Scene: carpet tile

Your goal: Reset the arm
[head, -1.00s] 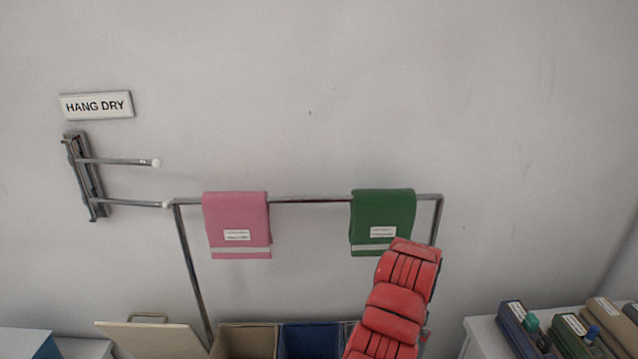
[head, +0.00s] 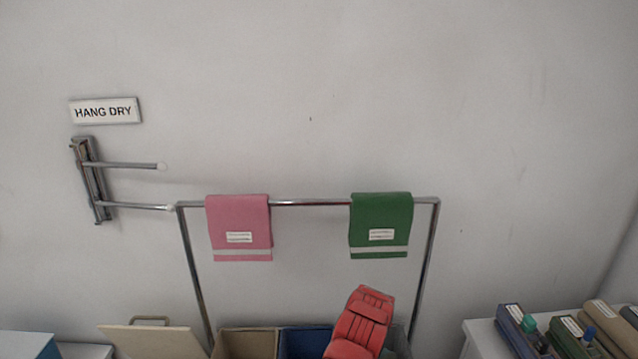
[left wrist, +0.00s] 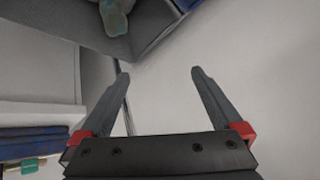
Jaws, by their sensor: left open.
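My left gripper (left wrist: 160,76) shows in the left wrist view with its two dark fingers spread apart and nothing between them. Pale plain surface lies behind the fingers. In the head view a red, ribbed part of my arm (head: 362,322) rises from the bottom edge, right of centre, in front of the bins. No gripper fingers show in the head view. My right gripper is not in view.
A metal rail (head: 310,202) holds a pink towel (head: 239,222) and a green towel (head: 381,220). A wall rack (head: 92,180) hangs below the HANG DRY sign (head: 105,110). Bins (head: 247,343) stand below. Several rolled or folded items (head: 570,337) lie at right.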

